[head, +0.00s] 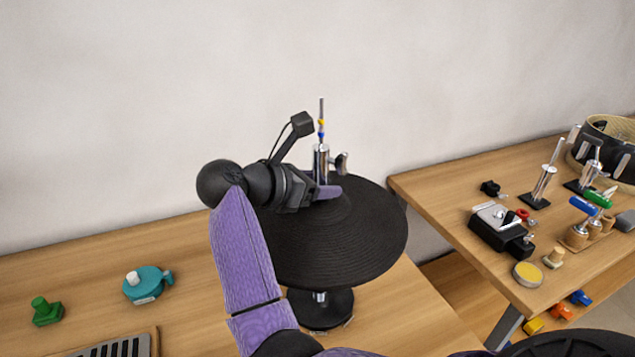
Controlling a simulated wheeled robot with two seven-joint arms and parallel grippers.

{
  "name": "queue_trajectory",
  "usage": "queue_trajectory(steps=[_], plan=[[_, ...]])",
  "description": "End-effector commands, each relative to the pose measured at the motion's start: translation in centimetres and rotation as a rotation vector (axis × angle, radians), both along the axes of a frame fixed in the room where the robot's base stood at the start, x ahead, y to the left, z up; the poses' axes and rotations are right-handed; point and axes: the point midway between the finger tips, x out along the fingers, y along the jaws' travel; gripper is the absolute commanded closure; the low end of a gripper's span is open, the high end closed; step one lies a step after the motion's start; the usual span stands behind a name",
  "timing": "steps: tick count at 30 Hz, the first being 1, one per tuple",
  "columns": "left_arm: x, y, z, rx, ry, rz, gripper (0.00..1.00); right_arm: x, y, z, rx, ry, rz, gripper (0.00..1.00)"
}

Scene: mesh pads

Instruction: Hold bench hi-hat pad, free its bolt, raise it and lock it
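The hi-hat pad (365,240) is a wide black ridged disc on a stand on the wooden bench. A chrome clutch (321,160) rises from its middle, with a wing bolt (341,163) on its right side. A thin rod (321,108) with yellow and blue bands stands up out of the clutch. The round black stand base (322,309) sits on the bench below the disc. My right gripper (328,191) is over the disc's middle, close to the foot of the clutch. Whether its fingers touch or grip anything is not clear. My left gripper is not in view.
A teal clamp-like part (150,284), a green knob (45,312) and a slotted tray (150,342) are on the left. A second table (450,180) at right holds a black box (500,229), a yellow tin (527,274) and several metal stands. A gap separates the tables.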

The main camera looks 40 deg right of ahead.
Motion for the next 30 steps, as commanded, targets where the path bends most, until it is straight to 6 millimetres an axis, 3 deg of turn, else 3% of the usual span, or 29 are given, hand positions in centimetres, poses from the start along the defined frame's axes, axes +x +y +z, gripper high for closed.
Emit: queue_trajectory(steps=[1, 6, 8, 30], plan=[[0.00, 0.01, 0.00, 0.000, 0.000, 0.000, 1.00, 0.00, 0.01, 0.00, 0.000, 0.000, 0.000, 0.55], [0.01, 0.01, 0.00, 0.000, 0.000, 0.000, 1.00, 0.01, 0.03, 0.01, 0.000, 0.000, 0.000, 0.91], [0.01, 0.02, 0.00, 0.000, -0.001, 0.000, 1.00, 0.01, 0.03, 0.01, 0.000, 0.000, 0.000, 1.00], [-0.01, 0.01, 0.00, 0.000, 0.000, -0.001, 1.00, 0.02, 0.04, 0.04, 0.000, -0.001, 0.001, 1.00]])
